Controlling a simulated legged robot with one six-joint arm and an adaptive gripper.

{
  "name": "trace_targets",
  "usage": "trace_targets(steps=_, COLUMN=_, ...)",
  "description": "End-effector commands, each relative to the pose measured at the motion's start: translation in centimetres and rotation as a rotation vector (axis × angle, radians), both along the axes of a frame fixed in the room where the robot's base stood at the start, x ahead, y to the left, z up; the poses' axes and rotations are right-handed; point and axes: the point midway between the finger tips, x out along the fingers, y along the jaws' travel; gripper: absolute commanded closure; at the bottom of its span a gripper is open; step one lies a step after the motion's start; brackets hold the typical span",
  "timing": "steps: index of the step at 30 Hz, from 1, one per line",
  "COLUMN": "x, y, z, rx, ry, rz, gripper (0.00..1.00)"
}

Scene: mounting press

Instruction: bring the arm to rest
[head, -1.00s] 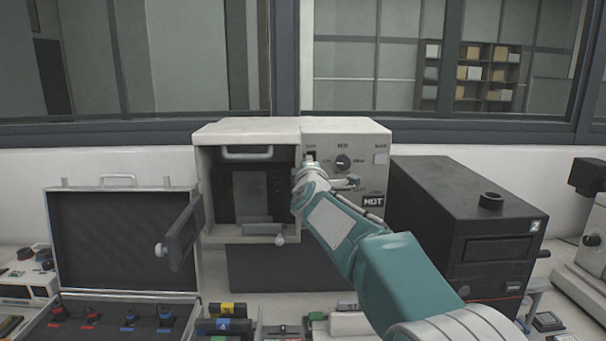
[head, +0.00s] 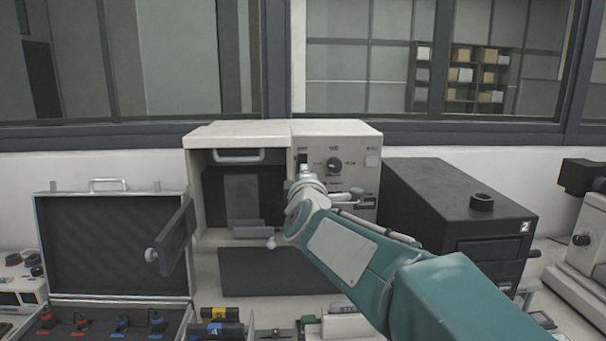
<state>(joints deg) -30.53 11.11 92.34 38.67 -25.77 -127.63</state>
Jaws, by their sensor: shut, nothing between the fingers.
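My arm (head: 345,250) reaches up and left from the lower right, a teal and white arm in front of the mounting press (head: 235,133). My gripper (head: 303,170) is at its far end, pointing away from me at the left edge of the press's control panel, just below a dark switch (head: 303,157). The wrist hides most of the gripper; it is shut and holds nothing visible. Whether it touches the panel I cannot tell. The press door (head: 177,237) stands open to the left. The panel's knob (head: 334,165) is right of the gripper.
An open black case (head: 108,235) with red and blue items stands at the left. A black box unit (head: 465,205) is right of the press, and a microscope-like device (head: 585,225) is at the far right. Small blocks (head: 219,314) crowd the front of the bench.

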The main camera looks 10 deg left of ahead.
Motion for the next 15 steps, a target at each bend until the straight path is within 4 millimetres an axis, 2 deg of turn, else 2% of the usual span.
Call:
trace_targets(steps=8, x=-0.4, y=-0.4, z=-0.1, rx=0.021, ry=0.023, rz=0.012, gripper=1.0)
trace_targets(steps=11, x=-1.6, y=-2.4, z=-0.2, rx=0.096, ry=0.097, rz=0.045, gripper=1.0)
trace_targets(steps=15, x=-4.6, y=-6.4, z=-1.7, rx=0.254, ry=0.28, rz=0.082, gripper=1.0)
